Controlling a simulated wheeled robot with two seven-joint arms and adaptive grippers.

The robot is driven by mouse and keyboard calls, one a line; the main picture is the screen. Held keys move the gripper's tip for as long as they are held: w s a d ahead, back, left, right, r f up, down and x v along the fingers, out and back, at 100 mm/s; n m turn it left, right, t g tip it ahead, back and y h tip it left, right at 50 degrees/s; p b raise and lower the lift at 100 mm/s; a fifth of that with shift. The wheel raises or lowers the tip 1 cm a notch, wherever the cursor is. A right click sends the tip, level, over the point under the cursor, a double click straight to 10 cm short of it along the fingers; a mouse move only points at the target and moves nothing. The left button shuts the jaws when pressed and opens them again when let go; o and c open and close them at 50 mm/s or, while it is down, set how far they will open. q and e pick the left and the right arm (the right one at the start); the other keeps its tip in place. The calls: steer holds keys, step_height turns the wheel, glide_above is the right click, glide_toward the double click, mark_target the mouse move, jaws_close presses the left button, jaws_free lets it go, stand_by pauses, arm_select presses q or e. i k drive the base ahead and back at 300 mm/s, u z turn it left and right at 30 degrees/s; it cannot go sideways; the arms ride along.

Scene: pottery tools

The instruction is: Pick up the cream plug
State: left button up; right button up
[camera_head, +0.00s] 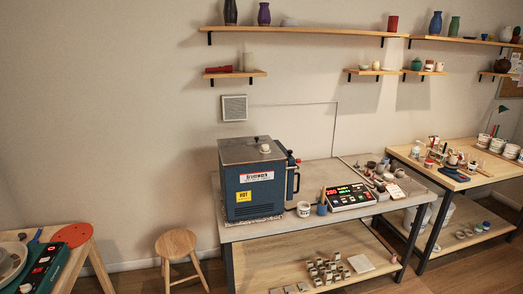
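A small cream plug (264,148) sits on the grey lid of the blue kiln (250,190), right of the lid's middle. It looks like a short rounded knob with nothing touching it from above. It is small in the view, so I cannot tell whether it sits in a hole. Neither of my grippers is in view.
The kiln stands on a grey-topped bench (270,230), with a white cup (304,209) and a controller box (350,197) to its right. A wooden stool (176,243) stands left of the bench. A wooden table (487,160) with tools is at the right.

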mark_target(265, 147)
steer(key=u, duration=0.55)
steer(key=i, duration=0.65)
steer(key=u, duration=0.55)
steer(key=i, duration=0.7)
steer(key=z, duration=0.6)
steer(key=i, duration=0.7)
steer(key=z, duration=0.65)
